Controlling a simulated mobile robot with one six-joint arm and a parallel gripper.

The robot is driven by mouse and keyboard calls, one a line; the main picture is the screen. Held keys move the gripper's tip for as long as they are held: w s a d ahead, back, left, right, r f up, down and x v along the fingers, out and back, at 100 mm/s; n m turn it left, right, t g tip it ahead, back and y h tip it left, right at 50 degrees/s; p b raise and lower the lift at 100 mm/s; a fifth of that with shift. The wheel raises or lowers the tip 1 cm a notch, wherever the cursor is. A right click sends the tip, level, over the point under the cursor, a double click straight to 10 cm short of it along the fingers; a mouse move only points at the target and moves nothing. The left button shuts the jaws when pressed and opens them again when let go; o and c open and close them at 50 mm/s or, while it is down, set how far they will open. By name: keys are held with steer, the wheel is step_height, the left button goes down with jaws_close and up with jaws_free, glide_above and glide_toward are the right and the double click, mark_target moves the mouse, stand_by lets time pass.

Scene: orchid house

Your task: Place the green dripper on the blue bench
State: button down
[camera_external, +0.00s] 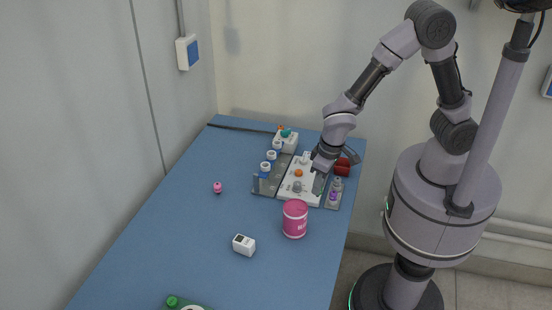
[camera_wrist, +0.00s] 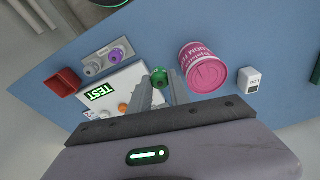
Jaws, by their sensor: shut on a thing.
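In the wrist view the green dripper (camera_wrist: 159,77) is a small round green piece between the fingertips of my gripper (camera_wrist: 160,90), which is shut on it. The outside view shows my gripper (camera_external: 321,168) low over the right part of a white board; the dripper cannot be made out there. The blue bench (camera_external: 190,232) runs from the back wall to the front. It also shows behind the dripper in the wrist view (camera_wrist: 225,30). I cannot tell whether the dripper touches anything below it.
The white board (camera_external: 290,188) bears an orange knob (camera_external: 298,173). A grey strip with a purple knob (camera_external: 333,195) and a red box (camera_external: 342,167) stand right of it. A pink can (camera_external: 295,218), white timer (camera_external: 243,245) and pink piece (camera_external: 217,187) stand nearby.

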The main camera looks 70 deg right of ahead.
steer(key=s+a+f+n+y+b, duration=0.1)
steer(key=s+a+f+n, duration=0.1)
steer(key=s+a+n, duration=0.4)
steer(key=s+a+f+n, duration=0.1)
steer(key=s+a+f, duration=0.2)
steer(key=s+a, duration=0.55)
steer(key=w+a, duration=0.3)
steer(key=a, duration=0.1)
steer(key=w+a+b, duration=0.1)
steer(key=w+a, duration=0.3)
steer(key=w+a+f, duration=0.1)
steer(key=w+a, duration=0.3)
steer(key=shift+w+a, duration=0.15)
step_height(320, 180, down, 4)
steer(key=shift+w+a+r+b, duration=0.15)
steer(key=shift+b, duration=1.05)
steer(key=shift+r, duration=0.15)
steer(key=c, duration=1.2)
jaws_free()
